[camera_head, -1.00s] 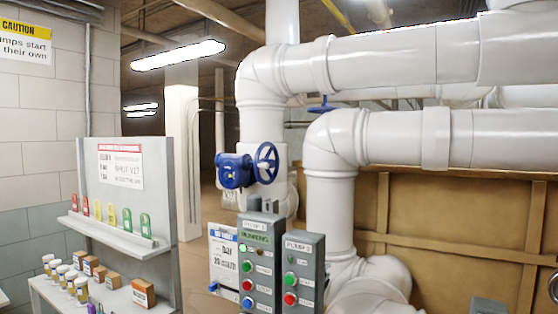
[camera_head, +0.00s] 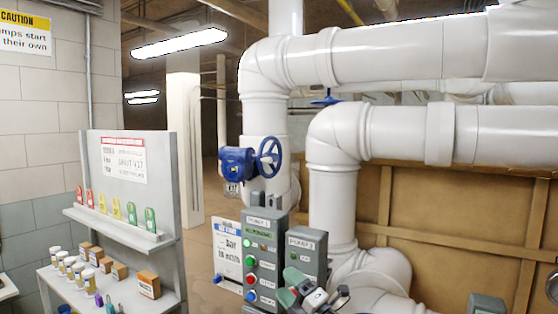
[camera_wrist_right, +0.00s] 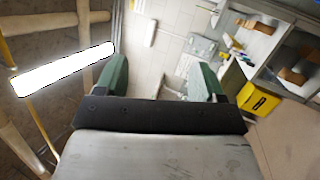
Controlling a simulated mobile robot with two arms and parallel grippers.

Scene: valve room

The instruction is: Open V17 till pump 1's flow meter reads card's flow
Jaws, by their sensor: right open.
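A blue valve body (camera_head: 237,162) with a spoked blue handwheel (camera_head: 269,158) sits on the white vertical pipe at centre. A second blue handwheel (camera_head: 325,98) shows farther back. I cannot read a V17 tag on either. A white card with a blue header (camera_head: 228,255) hangs left of the control boxes; its figures are too small to read surely. I cannot make out a flow meter. My right gripper (camera_head: 304,291) is open, low in front of the right control box and below the valve. Its green fingers also show, apart and empty, in the wrist view (camera_wrist_right: 163,84). My left gripper is out of view.
Two grey control boxes with buttons, one left (camera_head: 262,250) and one right (camera_head: 305,252), stand below the valve. A shelf stand (camera_head: 128,165) with coloured tags, jars and boxes is at left. Large white pipes (camera_head: 400,135) fill the right. A yellow bin (camera_wrist_right: 258,99) shows in the wrist view.

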